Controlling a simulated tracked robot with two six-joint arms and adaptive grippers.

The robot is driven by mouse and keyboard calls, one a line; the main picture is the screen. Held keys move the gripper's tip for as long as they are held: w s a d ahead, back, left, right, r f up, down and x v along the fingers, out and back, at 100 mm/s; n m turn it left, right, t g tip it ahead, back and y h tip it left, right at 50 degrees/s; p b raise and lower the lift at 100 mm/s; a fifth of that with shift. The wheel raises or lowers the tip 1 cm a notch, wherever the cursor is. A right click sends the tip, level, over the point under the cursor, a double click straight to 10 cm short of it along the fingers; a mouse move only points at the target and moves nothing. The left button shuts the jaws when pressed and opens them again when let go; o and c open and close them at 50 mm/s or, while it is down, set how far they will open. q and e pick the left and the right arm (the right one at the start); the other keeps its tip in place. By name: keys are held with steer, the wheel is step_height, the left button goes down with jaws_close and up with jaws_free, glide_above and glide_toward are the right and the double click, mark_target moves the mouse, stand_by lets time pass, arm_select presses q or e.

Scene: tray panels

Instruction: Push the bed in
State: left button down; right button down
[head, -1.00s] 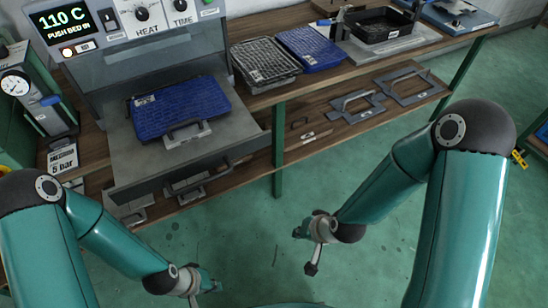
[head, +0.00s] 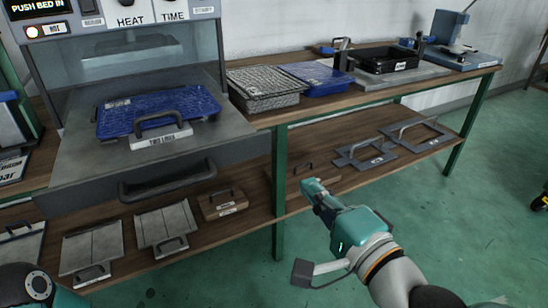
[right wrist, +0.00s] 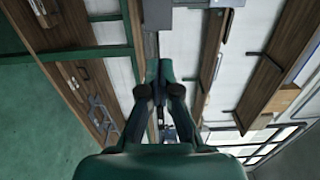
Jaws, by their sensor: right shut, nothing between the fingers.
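The grey bed (head: 222,132) of the heating machine sticks out toward me, with a dark bar handle (head: 168,184) on its front. A blue tray (head: 160,108) with a handled, labelled metal part lies on the bed. My right gripper (head: 312,186) is shut and empty, in the air in front of the bench, to the right of the bed and apart from it. Its shut fingers also show in the right wrist view (right wrist: 160,72). My left gripper is out of view; only part of my left arm shows at the lower left.
The machine's display (head: 38,7) reads "PUSH BED IN". A green bench leg (head: 279,190) stands close behind my right gripper. A grey tray (head: 262,88) and another blue tray (head: 318,78) sit on the bench top. Handled plates lie on the lower shelf. The green floor at right is mostly clear.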

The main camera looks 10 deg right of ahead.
mark_target(268, 142)
steer(key=x, duration=1.2)
steer(key=shift+w+f+p, duration=0.1)
steer(key=shift+w+p, duration=0.1)
steer(key=shift+p, duration=0.15)
steer(key=shift+w+a, duration=0.2)
steer(key=shift+w, duration=0.35)
steer(key=shift+w, duration=0.1)
